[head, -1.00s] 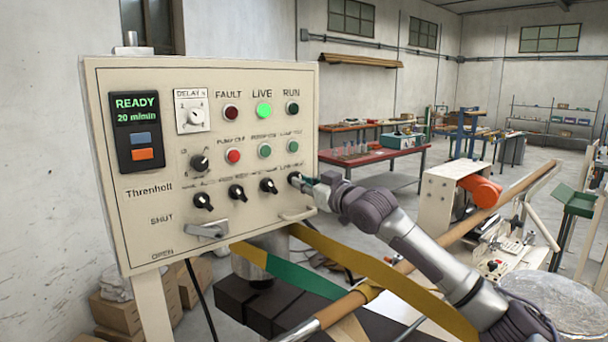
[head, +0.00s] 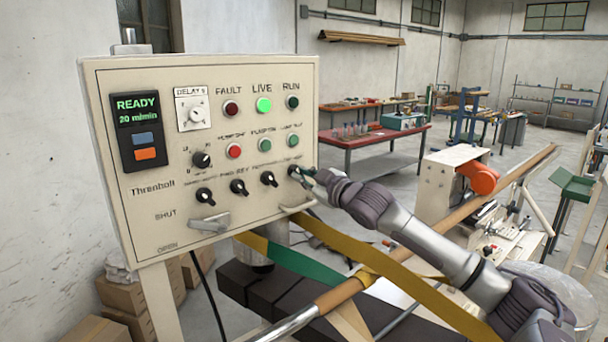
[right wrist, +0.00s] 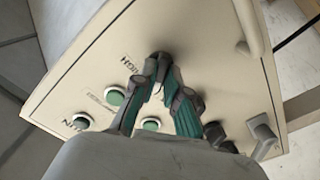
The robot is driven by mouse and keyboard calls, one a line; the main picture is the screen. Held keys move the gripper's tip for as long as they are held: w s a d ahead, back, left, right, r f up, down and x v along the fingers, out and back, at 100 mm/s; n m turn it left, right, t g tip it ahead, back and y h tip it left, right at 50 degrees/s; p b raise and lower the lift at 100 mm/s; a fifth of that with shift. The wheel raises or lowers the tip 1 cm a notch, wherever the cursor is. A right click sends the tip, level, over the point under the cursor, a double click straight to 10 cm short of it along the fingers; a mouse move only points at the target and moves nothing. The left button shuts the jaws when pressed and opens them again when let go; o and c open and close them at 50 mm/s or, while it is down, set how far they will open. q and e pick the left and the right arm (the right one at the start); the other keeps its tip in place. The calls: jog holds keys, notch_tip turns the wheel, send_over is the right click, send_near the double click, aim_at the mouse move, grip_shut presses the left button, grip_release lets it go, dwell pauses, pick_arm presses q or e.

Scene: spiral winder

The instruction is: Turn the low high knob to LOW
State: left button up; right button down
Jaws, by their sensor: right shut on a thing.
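The low high knob (head: 293,171) is the black one at the right end of the lower knob row on the beige control panel (head: 135,230). My right gripper (head: 302,174) is at this knob, its fingers shut on it. In the right wrist view the dark knob (right wrist: 160,59) shows between the fingertips of my right gripper (right wrist: 163,77), with the word HIGH beside it. The fingers partly cover the knob, and I cannot read where its pointer stands. My left gripper is not in view.
Three similar black knobs, including the nearest one (head: 269,179), sit to the left in the row. A lever handle (head: 210,224) and a bar handle (head: 297,207) are below. Yellow webbing (head: 400,290) and a long roller (head: 345,297) lie below my right arm.

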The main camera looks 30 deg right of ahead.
jog(key=c, duration=1.2)
grip_release()
jog(key=s, duration=1.1)
jog(key=shift+s+d, duration=0.35)
jog(key=shift+d, duration=0.1)
jog(key=shift+s, duration=0.1)
